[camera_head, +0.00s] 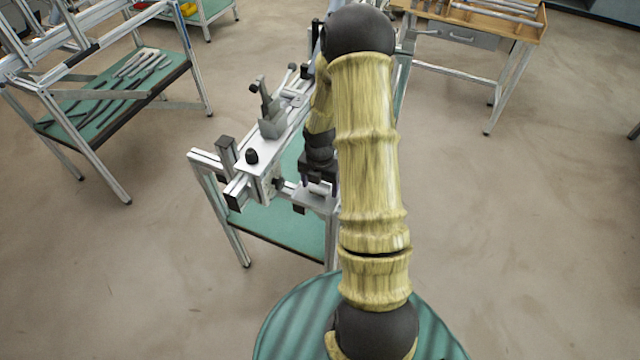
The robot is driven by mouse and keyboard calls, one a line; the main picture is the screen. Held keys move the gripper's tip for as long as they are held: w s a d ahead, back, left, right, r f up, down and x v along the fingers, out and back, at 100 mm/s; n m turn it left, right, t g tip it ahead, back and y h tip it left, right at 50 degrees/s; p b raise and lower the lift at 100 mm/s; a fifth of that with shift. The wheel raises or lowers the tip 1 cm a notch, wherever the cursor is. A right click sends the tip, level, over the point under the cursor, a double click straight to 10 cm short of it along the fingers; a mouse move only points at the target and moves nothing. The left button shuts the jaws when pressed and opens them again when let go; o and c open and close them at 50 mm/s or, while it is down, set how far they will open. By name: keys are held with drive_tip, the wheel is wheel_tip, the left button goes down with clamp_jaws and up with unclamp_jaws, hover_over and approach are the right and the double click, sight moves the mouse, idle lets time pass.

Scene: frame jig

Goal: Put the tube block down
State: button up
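My arm reaches from the bottom of the head view over the frame jig (236,190), a stand of metal profiles with a green lower shelf. My gripper (319,186) is dark and points down at the jig's right side, partly hidden by my own arm. A small light grey piece shows at its fingertips, just above a grey metal plate (312,201). I cannot tell whether this piece is the tube block, whether it is gripped, or whether it touches the plate. No other thing is clearly recognisable as the tube block.
A grey toggle clamp (270,118) stands up on the jig left of my gripper, with black knobs (252,157) nearby. A metal rack (110,85) with tools stands at left. A wooden-topped bench (480,22) stands at back right. The floor between is clear.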

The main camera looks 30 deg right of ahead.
sight(320, 190)
drive_tip(key=shift+r, duration=0.1)
wheel_tip(320, 190, up, 12)
drive_tip(key=b, duration=0.1)
idle(0.6)
idle(0.4)
drive_tip(key=s+a+r+m+t, duration=0.1)
drive_tip(key=s+a+m, duration=0.5)
drive_tip(key=m, duration=0.6)
drive_tip(key=s+a+r+m+t, duration=0.1)
drive_tip(key=s+a+r+m, duration=0.3)
drive_tip(key=m, duration=0.9)
drive_tip(key=s+a, duration=0.2)
drive_tip(key=a, duration=0.1)
drive_tip(key=shift+a+r+m+t, duration=0.15)
drive_tip(key=shift+r+m+t, duration=0.15)
